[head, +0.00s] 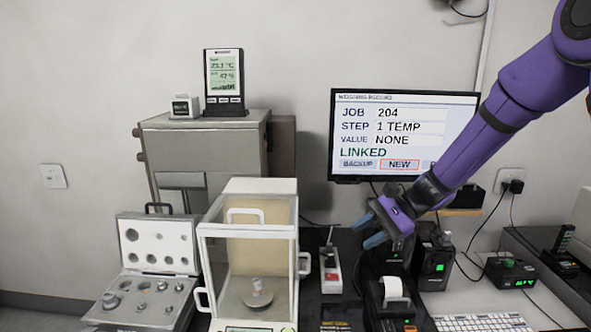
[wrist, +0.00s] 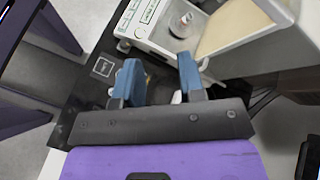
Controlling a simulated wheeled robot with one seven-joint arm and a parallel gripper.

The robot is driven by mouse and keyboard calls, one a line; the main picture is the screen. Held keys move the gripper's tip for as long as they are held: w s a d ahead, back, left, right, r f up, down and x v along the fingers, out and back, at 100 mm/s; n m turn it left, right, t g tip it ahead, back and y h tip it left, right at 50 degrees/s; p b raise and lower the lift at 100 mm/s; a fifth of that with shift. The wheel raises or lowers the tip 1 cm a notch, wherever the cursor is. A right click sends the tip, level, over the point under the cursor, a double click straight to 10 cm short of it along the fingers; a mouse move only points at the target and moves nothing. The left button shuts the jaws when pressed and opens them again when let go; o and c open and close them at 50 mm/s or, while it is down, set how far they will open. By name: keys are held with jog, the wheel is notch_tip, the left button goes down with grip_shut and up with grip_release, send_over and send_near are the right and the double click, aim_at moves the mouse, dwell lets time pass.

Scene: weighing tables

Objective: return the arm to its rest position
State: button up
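My purple arm (head: 480,135) comes in from the upper right and reaches down past the right edge of the monitor. My gripper (head: 370,232) hangs in the air in front of the wall, above the small devices on the table. In the wrist view, the two blue fingers of my gripper (wrist: 160,78) stand apart with nothing between them. The glass-sided balance (head: 247,230) stands to the left of the gripper, with a small object on its pan (head: 257,298).
The monitor (head: 345,135) stands behind the arm. A weight case (head: 150,270) lies open at left. A keyboard (head: 482,323) is at the front right. Open air surrounds the gripper.

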jog(key=s+d+r+n+t+h, duration=0.2)
jog(key=s+d+r+n+h, duration=0.1)
jog(key=s, duration=0.6)
jog(key=s+d+r+n+t+h, duration=0.2)
jog(key=s+d+r+n+h, duration=0.1)
jog(key=s+d+r, duration=0.3)
jog(key=s+d+r+n+t+h, duration=0.3)
jog(key=s+d+r+h, duration=0.2)
jog(key=s+r, duration=0.3)
jog(key=s, duration=0.4)
jog(key=shift+d+n+h, duration=0.2)
jog(key=shift+n+h, duration=0.1)
jog(key=shift+n, duration=0.1)
